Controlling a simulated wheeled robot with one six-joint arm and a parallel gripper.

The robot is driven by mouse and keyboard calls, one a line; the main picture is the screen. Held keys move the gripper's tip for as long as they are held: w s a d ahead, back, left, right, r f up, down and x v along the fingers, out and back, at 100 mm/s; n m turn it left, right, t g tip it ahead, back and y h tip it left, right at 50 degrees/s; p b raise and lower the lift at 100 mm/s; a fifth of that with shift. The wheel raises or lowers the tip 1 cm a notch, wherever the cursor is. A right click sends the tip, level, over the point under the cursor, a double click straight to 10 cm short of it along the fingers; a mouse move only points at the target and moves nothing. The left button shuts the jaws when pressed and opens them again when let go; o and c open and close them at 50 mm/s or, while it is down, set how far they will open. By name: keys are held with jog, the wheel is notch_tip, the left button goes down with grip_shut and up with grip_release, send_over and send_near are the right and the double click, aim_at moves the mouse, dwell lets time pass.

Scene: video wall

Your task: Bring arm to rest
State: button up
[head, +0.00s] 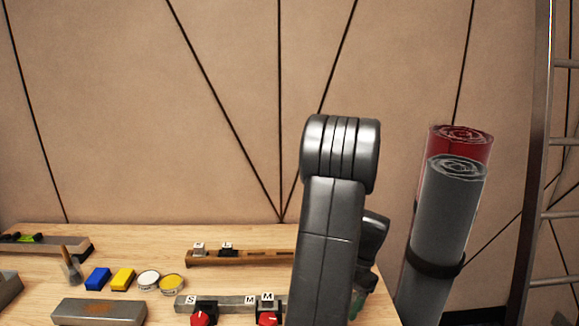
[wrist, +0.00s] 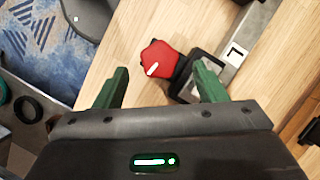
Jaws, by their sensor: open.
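My gripper (wrist: 162,82) shows in the wrist view as two green fingers spread wide apart, with nothing between them. In the head view my arm stands folded up at the centre right, in front of the wooden table (head: 230,240).
Two red knobs (head: 203,318) sit on a grey rail (head: 225,302) at the table's front. Behind are a wooden rail (head: 265,259), blue block (head: 97,278), yellow block (head: 123,278) and tins (head: 172,284). Rolled grey and red mats (head: 447,215) and a ladder (head: 535,180) stand right.

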jog(key=v, duration=1.1)
jog(key=x, duration=1.4)
jog(key=shift+f, duration=0.1)
jog(key=shift+a+f+n, duration=0.1)
jog(key=shift+f+n, duration=0.15)
jog(key=shift+n, duration=0.15)
jog(key=n+h, duration=0.1)
jog(key=n, duration=0.1)
jog(key=n+g, duration=0.1)
jog(key=n, duration=0.1)
jog(key=shift+a+n+h, duration=0.1)
jog(key=shift+n+h, duration=0.3)
jog(key=n+h, duration=0.1)
jog(key=n, duration=0.1)
jog(key=n+h, duration=0.1)
jog(key=n, duration=0.1)
jog(key=shift+a+n+g, duration=0.1)
jog(key=shift+n+g, duration=0.3)
jog(key=n+h, duration=0.1)
jog(key=n, duration=0.4)
jog(key=shift+a+h, duration=0.15)
jog(key=shift+h, duration=0.25)
jog(key=n+t+h, duration=0.1)
jog(key=n, duration=0.3)
jog(key=shift+b, duration=0.4)
jog(key=shift+r+t, duration=0.1)
jog(key=shift+t, duration=0.2)
